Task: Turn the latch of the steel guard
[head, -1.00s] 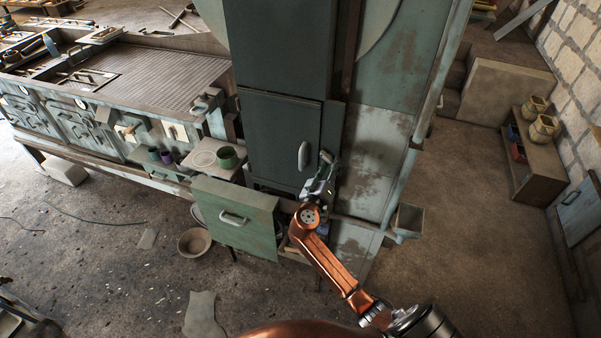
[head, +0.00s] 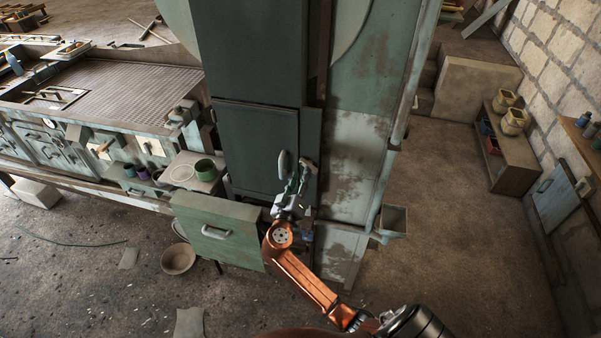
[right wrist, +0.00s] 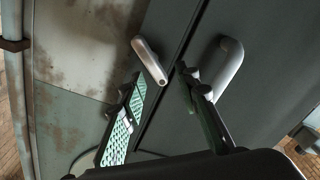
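The steel guard (head: 255,150) is a tall dark green door on the cabinet, closed. Its latch (right wrist: 149,60) is a short grey lever, tilted, beside the door's edge; in the head view it shows small (head: 309,164), just right of the door handle (head: 283,162). My right gripper (right wrist: 160,82) is open, its two fingers apart. In the right wrist view the latch's lower end lies between the fingertips; I cannot tell if they touch it. My left gripper is not in view.
A green drawer front (head: 218,232) sticks out below and left of the door. A grey bin (head: 393,222) hangs at the cabinet's right side.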

